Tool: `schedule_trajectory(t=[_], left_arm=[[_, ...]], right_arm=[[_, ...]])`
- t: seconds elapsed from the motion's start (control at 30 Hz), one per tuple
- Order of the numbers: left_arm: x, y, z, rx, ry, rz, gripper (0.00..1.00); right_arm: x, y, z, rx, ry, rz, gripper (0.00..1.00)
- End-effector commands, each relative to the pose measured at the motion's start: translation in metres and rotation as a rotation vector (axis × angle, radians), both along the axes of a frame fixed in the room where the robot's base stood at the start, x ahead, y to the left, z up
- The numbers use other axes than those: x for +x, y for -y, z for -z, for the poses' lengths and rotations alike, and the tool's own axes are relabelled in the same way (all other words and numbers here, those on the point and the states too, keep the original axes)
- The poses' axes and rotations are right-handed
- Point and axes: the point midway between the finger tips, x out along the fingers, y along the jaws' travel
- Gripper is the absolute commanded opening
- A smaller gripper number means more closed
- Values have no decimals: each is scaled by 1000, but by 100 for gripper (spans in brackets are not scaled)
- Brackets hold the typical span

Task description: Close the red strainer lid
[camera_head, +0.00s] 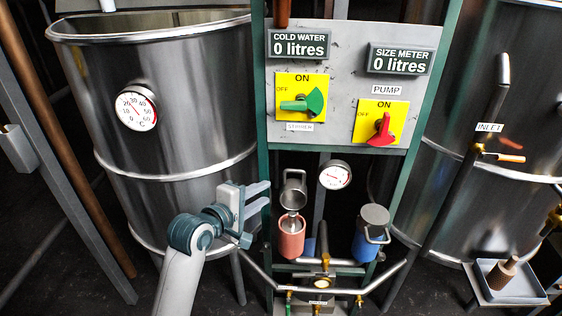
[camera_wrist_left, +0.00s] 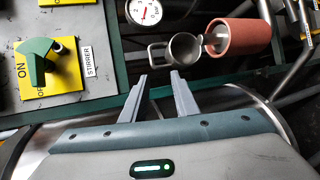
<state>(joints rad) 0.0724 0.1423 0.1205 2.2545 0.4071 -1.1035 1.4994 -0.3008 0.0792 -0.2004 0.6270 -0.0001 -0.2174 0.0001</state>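The red strainer (camera_head: 291,241) stands upright below the panel, with its top open and a metal piece showing inside. Its grey metal lid (camera_head: 293,195) is swung up above the opening, with its loop handle at the top. In the left wrist view the lid (camera_wrist_left: 184,48) and its handle (camera_wrist_left: 156,56) lie just beyond the fingertips, beside the red strainer body (camera_wrist_left: 238,37). My left gripper (camera_head: 268,195) is open and empty, just left of the raised lid, its fingers pointing towards it. The open fingers also show in the left wrist view (camera_wrist_left: 160,78). My right gripper is out of view.
A blue strainer (camera_head: 366,246) with a closed grey lid (camera_head: 375,215) stands to the right. A round gauge (camera_head: 335,175) sits between the strainers. The switch panel (camera_head: 340,115) is above, a steel tank (camera_head: 170,90) is at left, and pipes (camera_head: 330,262) run below.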

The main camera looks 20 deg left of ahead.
Motion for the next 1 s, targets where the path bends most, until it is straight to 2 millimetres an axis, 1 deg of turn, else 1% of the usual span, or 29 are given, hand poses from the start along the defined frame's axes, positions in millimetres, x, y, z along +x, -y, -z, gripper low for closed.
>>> schedule_trajectory(t=[0.03,0.1,0.57,0.77,0.87,1.0], left_arm=[[-2,0,-11,-17,9,-2,27],[-4,1,-18,-31,12,-4,27],[-2,1,-18,-34,12,-5,27],[12,4,-14,-34,11,-4,27],[24,7,-10,-34,10,-4,27],[46,12,-4,-34,11,-4,27]], right_arm=[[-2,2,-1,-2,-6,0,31],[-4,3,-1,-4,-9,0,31],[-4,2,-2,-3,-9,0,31],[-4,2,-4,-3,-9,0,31],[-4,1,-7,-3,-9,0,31],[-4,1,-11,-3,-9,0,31]])
